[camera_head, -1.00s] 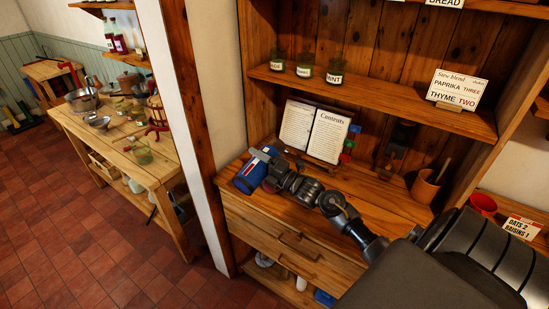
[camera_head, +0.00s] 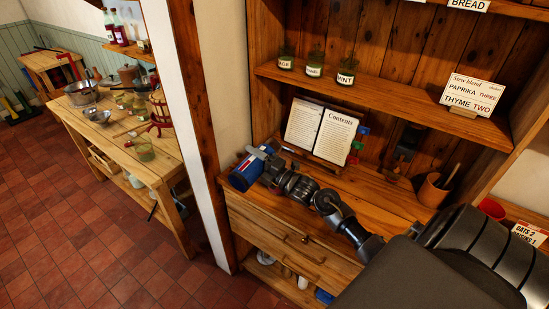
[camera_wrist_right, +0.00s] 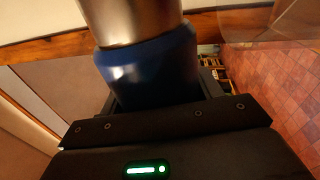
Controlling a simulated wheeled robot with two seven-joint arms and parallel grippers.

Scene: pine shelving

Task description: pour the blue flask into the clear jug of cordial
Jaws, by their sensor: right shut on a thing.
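In the right wrist view the flask (camera_wrist_right: 150,68) shows a blue body and a silver metal part, held in front of the palm. I cannot tell whether its base touches the wood. My left gripper is not in view.
An open book (camera_head: 320,131) stands behind my right arm. Labelled jars (camera_head: 315,64) and a card (camera_head: 472,95) are on the shelf above. A wooden pot (camera_head: 434,188) stands at the right. The workbench (camera_head: 165,172) holds bowls and other ware. The tiled floor between is clear.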

